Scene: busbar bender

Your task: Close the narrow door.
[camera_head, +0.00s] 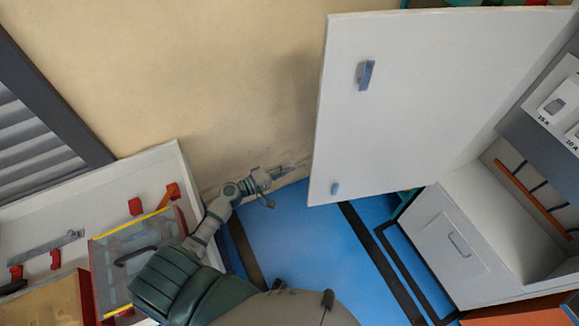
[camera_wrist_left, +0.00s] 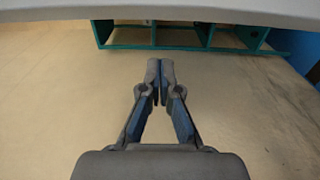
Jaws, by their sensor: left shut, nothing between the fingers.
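A large white door panel (camera_head: 420,100) stands swung open in the upper right of the head view, with a blue-grey handle (camera_head: 366,75) near its upper left and a smaller one (camera_head: 335,188) at its lower corner. My left gripper (camera_head: 292,166) is just left of the panel's lower left edge, apart from it in the picture. In the left wrist view my left gripper (camera_wrist_left: 160,64) is shut and empty, fingertips together. A pale edge (camera_wrist_left: 160,12) crosses the top of that view; I cannot tell whether it is the door. My right gripper is not in view.
A white cabinet (camera_head: 440,240) with a drawer front and open compartment stands at the right. A workbench (camera_head: 50,215) with red clamps and a clear-covered box (camera_head: 130,250) is at the left. Blue floor (camera_head: 290,235) lies between. A green frame (camera_wrist_left: 180,37) shows in the wrist view.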

